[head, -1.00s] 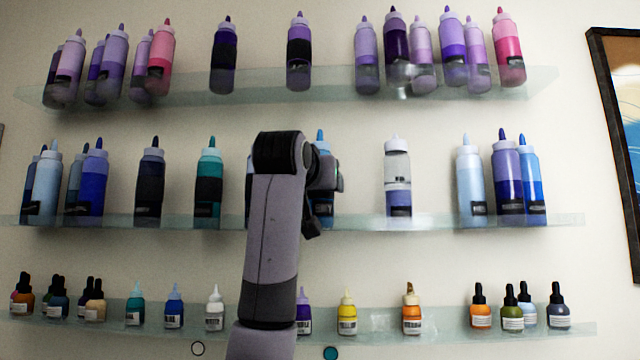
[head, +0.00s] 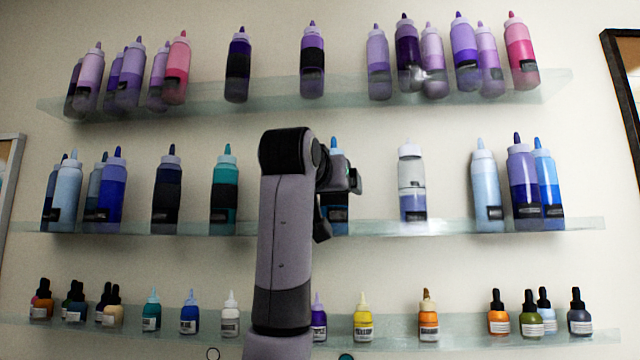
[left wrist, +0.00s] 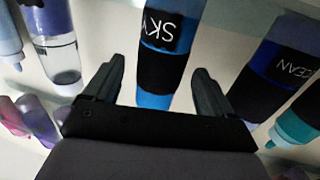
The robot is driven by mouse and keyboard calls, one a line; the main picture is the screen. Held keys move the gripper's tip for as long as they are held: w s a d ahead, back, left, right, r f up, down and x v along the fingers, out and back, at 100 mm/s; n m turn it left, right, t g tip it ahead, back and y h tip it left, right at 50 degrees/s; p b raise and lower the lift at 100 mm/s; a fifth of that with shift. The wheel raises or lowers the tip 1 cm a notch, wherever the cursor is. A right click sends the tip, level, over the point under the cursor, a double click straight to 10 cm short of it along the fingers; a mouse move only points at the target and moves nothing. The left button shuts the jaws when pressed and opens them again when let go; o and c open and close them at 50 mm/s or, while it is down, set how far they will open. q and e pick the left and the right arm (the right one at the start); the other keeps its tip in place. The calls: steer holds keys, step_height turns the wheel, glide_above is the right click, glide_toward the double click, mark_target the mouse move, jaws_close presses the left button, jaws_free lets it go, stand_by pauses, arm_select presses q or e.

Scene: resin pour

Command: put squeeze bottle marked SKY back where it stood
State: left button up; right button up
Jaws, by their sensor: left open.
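The squeeze bottle marked SKY (head: 336,213) stands upright on the middle glass shelf in the head view, partly hidden behind my left arm. It is blue with a black band. In the left wrist view the SKY bottle (left wrist: 165,50) shows upside down, its label readable, between and beyond the fingers. My left gripper (left wrist: 157,88) is open, one finger to each side of the bottle, with visible gaps. In the head view my left gripper (head: 345,180) is in front of the bottle, its fingers mostly hidden. My right gripper is not in view.
A bottle marked OCEAN (left wrist: 275,70) is on one side of SKY; a half-clear bottle (left wrist: 62,60) is on the other. The middle shelf (head: 375,228) has free room beside SKY. Shelves of bottles lie above (head: 270,88) and below (head: 390,325).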

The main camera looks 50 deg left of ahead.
arm_select(q)
steer(key=b+v, duration=0.2)
steer(key=v, duration=0.7)
steer(key=shift+s+d+b, duration=0.15)
steer(key=shift+s+b, duration=0.15)
